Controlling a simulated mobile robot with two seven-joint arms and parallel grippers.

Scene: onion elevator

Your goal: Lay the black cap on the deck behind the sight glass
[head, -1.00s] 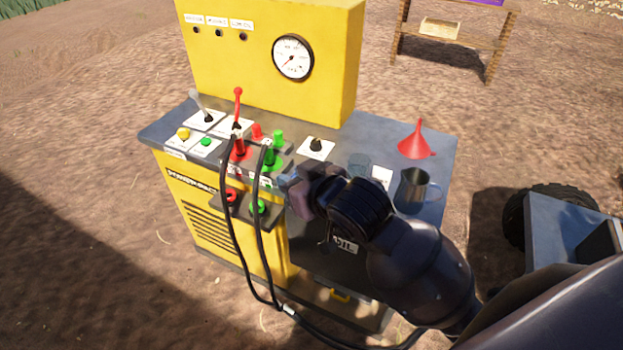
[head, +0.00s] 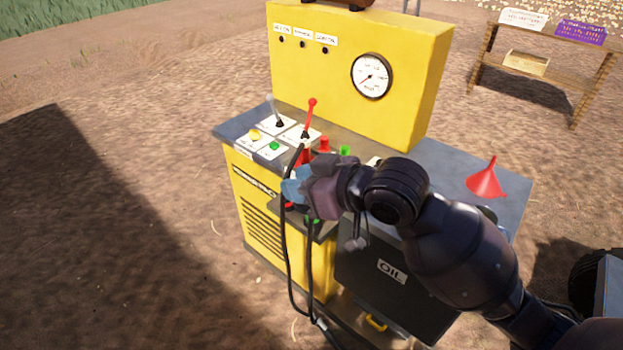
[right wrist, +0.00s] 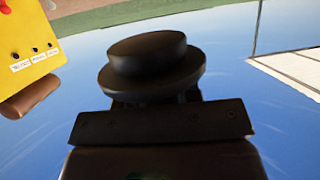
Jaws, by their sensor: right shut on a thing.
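My right gripper (head: 298,190) is in front of the red and green couplings of the yellow machine. The right wrist view shows the black cap (right wrist: 150,62), a round disc with a raised round top, right at the jaws. The gripper is shut on it, and the cap is clear of the deck. In the head view I cannot make out the cap at the jaws. The grey deck (head: 450,163) is the machine's top. The sight glass is hidden behind my right arm. My left gripper is not in view.
A red funnel (head: 486,182) stands at the deck's right end. A red lever (head: 310,115) and black hoses (head: 285,250) are close to my gripper. The yellow gauge panel (head: 350,85) rises behind the deck. A wooden shelf (head: 540,70) stands far back.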

